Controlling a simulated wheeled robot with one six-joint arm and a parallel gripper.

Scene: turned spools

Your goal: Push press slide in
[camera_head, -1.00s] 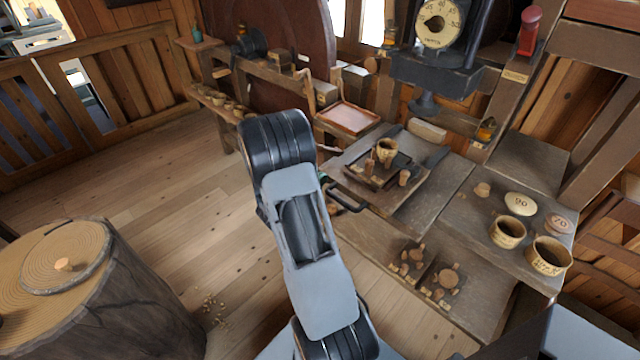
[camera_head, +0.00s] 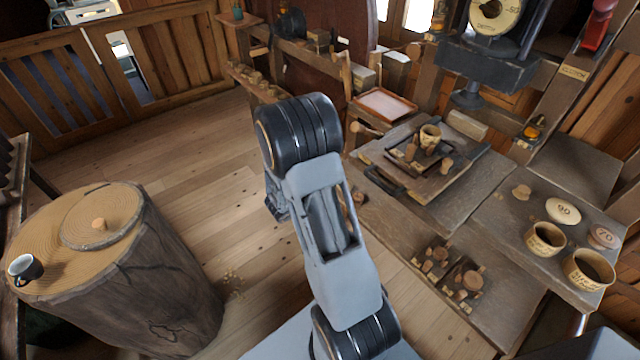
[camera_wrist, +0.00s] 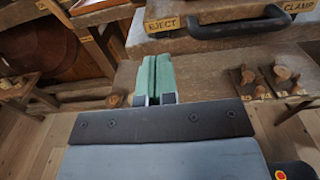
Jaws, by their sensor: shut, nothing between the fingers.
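The press slide (camera_head: 452,185) is a flat plate on the bench, carrying a small cup (camera_head: 430,136) and wooden pegs. Its black bar handle (camera_head: 385,183) is at the near left edge. The slide sits in front of the press ram (camera_head: 470,95), not under it. In the wrist view the handle (camera_wrist: 235,28) runs across the wooden front between EJECT and CLAMP labels. My gripper (camera_wrist: 155,78) has green fingers, shut together and empty, below and left of the handle and apart from it in the picture. In the head view my arm hides the fingers.
Cups, a 90 disc (camera_head: 563,210) and a 70 disc (camera_head: 604,237) sit on the right bench. A pinkish tray (camera_head: 385,104) lies behind.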

